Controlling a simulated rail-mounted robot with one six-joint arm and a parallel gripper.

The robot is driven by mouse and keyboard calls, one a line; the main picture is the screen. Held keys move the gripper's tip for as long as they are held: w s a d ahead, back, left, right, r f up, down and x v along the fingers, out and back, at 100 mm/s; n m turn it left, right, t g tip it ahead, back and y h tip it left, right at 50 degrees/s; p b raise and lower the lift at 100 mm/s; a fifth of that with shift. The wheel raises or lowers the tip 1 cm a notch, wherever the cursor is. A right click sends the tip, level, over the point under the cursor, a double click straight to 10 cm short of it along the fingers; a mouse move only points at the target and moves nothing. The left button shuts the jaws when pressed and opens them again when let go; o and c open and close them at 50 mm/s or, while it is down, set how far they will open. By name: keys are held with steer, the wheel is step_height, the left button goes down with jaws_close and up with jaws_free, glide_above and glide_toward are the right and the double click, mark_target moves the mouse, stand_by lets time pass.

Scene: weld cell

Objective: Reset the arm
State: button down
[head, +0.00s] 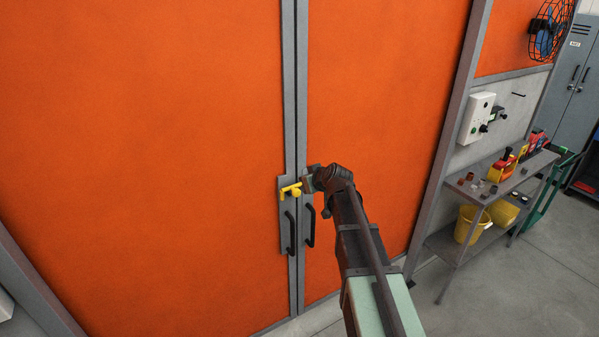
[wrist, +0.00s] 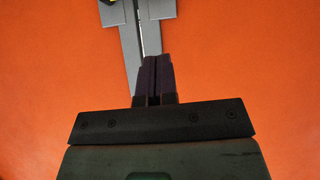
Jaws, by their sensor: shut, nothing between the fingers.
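My arm reaches forward to the orange double doors in the head view, and its end is close to the door seam. My gripper (wrist: 153,78) shows in the wrist view with its two dark fingers together and nothing between them. The fingers point along the grey seam (wrist: 128,48) between the doors. A yellow latch (head: 290,190) sits on the grey lock plate (head: 284,238) just left of my arm's end in the head view. In the head view the fingertips are hard to make out, and I cannot tell whether they touch the door.
Two dark door handles, a left one (head: 291,233) and a right one (head: 310,226), hang below the latch. At the right stand a metal shelf table (head: 462,187) with small items, a yellow bucket (head: 470,226), a white wall box (head: 477,118) and a grey locker (head: 572,85). The floor (head: 490,290) at lower right is clear.

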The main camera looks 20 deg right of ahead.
steer(key=s+a+f+m+g+b, duration=0.1)
steer(key=s+a+f+g+b, duration=0.2)
steer(key=s+f+b, duration=0.3)
steer(key=s+a+f+m+g+h+b, duration=0.1)
steer(key=s+a+f+g+b, duration=0.3)
steer(key=s+f+b, duration=0.3)
steer(key=s+a+f+m+g+h+b, duration=0.1)
steer(key=s+a+f+g+b, duration=0.2)
steer(key=s+f+b, duration=0.4)
steer(key=shift+s+a+f+g, duration=0.35)
steer(key=shift+s+f+g, duration=0.15)
steer(key=shift+s+f, duration=4.05)
steer(key=shift+s+r, duration=0.45)
steer(key=shift+r, duration=0.05)
